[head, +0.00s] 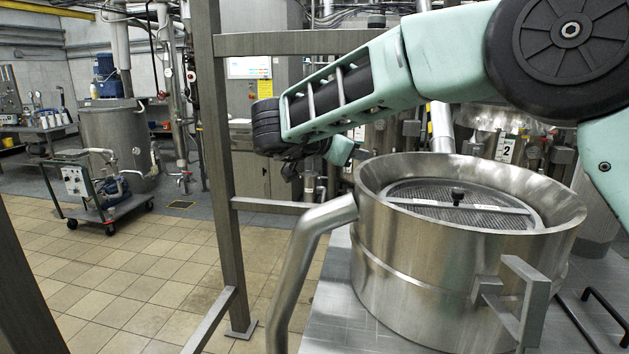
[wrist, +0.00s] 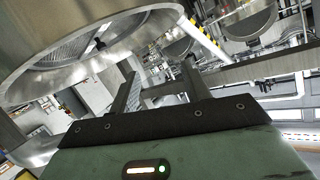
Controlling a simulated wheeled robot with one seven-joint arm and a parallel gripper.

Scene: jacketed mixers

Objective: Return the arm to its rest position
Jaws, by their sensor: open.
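My green arm reaches across the upper right of the head view, above and behind a round steel vessel (head: 440,270) with a mesh screen (head: 465,208) and a small black knob in its top. The arm's far end turns down left of the vessel's rim, where my gripper is mostly hidden behind the arm. In the wrist view my gripper (wrist: 160,84) shows two dark fingers spread apart with nothing between them. The vessel's rim and mesh (wrist: 95,50) fill the upper left of the wrist view, apart from the fingers.
A bent steel pipe (head: 300,265) leaves the vessel's left side. A grey metal post (head: 222,170) with crossbars stands left of it. A pump cart (head: 100,190) and a steel tank (head: 115,135) stand further left. Open tiled floor (head: 130,270) lies between.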

